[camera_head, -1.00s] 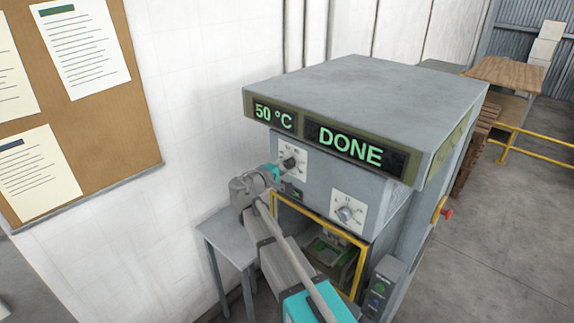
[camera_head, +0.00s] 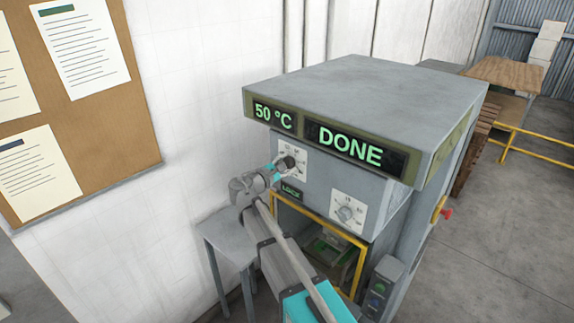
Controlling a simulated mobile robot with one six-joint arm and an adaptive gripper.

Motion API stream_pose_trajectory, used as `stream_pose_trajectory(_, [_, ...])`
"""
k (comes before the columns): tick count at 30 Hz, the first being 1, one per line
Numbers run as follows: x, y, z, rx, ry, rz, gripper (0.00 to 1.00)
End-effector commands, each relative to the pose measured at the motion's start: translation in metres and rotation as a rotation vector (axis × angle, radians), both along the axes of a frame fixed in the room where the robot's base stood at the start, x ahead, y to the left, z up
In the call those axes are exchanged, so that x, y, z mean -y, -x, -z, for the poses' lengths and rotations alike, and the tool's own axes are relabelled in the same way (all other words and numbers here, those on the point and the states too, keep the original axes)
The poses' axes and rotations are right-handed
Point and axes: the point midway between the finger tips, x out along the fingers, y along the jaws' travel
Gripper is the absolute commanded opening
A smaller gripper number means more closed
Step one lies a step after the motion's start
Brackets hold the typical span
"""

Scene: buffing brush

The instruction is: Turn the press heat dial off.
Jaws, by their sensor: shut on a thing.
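The press (camera_head: 365,80) is a grey machine with a green-lit display reading "50 °C" (camera_head: 273,116) and another reading "DONE" (camera_head: 344,147). Under the temperature display is a dial (camera_head: 289,160) with a dark knob on a white marked plate. My gripper (camera_head: 280,166), with teal fingers, is shut on this dial's knob from the lower left. The fingers hide part of the plate, and I cannot read the knob's setting. A second dial (camera_head: 345,213), silver on a white plate, sits lower right and is untouched.
A small "LOCK" sign (camera_head: 291,191) sits below the held dial. The yellow-framed press opening (camera_head: 330,245) is beneath. A grey button box (camera_head: 381,287) stands at its right. A grey side table (camera_head: 228,240) is at the left by the white wall.

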Motion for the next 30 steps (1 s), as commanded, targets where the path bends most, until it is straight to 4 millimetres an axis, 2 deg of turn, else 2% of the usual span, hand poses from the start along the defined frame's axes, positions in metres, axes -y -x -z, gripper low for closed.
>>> stream_pose_trajectory(14, [0.0002, 0.0002, 0.0006, -0.013, 0.014, 0.001, 0.08])
stream_pose_trajectory(15, [0.0002, 0.0002, 0.0006, -0.013, 0.014, 0.001, 0.61])
stream_pose_trajectory(19, [0.0003, 0.0002, 0.0005, -0.013, 0.014, 0.000, 0.85])
stream_pose_trajectory(20, [0.0003, 0.0002, 0.0005, -0.013, 0.014, 0.000, 0.90])
stream_pose_trajectory(30, [0.0005, 0.0000, 0.0002, -0.012, 0.014, 0.001, 0.90])
